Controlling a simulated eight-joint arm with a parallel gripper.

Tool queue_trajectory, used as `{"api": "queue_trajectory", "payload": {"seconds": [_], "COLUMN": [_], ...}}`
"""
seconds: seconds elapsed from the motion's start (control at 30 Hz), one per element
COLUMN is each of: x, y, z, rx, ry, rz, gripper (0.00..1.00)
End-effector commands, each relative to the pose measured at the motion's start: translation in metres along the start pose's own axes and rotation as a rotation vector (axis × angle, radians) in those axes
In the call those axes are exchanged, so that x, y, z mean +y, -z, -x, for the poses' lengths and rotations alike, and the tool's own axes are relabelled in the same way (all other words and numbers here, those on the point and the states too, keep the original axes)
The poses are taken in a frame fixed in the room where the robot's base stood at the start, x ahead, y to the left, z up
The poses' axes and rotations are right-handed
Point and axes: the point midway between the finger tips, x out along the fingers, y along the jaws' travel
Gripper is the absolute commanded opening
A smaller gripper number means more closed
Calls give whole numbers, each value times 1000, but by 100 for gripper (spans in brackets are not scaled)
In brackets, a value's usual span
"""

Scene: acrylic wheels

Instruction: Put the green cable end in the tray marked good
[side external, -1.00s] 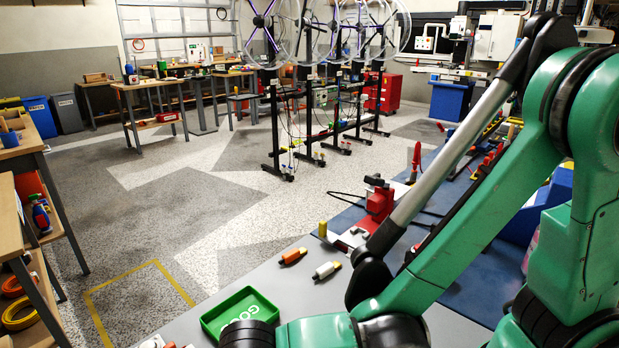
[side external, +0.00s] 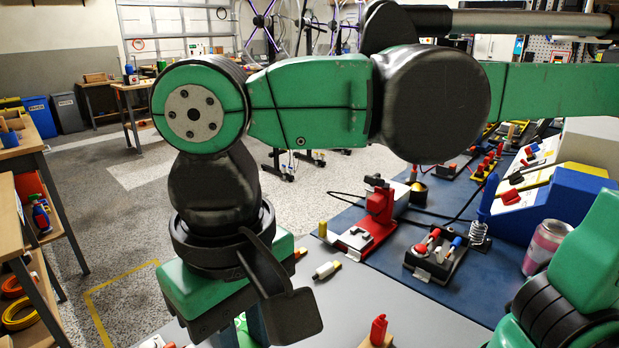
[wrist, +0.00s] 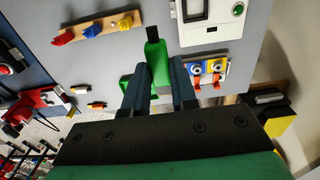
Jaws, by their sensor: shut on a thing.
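My gripper (wrist: 162,88) is shut on the green cable end (wrist: 155,55), which sticks out beyond the fingertips in the wrist view. A small part of a green tray (wrist: 125,83) shows beside the left finger in that view; its marking is hidden. In the side view my gripper (side external: 243,328) points down at the lower left, over the grey table. A green patch shows by its fingers there, but I cannot tell if it is the tray or the cable end.
A wooden rack (wrist: 97,29) holds red, yellow and blue ends. A white box (wrist: 208,22) with a green button is near the held end. A can (side external: 545,245) stands at the right.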

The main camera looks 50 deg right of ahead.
Motion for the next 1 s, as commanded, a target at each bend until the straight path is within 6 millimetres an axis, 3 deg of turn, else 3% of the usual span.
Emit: {"api": "queue_trajectory", "payload": {"seconds": [0.17, 0.3, 0.43, 0.6, 0.8, 1.0], "x": [38, 87, 136, 184, 203, 181], "y": [52, 95, 122, 139, 145, 154], "z": [-3, -8, -13, -18, -23, -41], "rx": [1, 1, 1, 2, 2, 2], "ry": [0, 0, 0, 0, 0, 0], "rz": [-18, -20, -19, -11, -22, -240], "gripper": [0, 0, 0, 0, 0, 0]}}
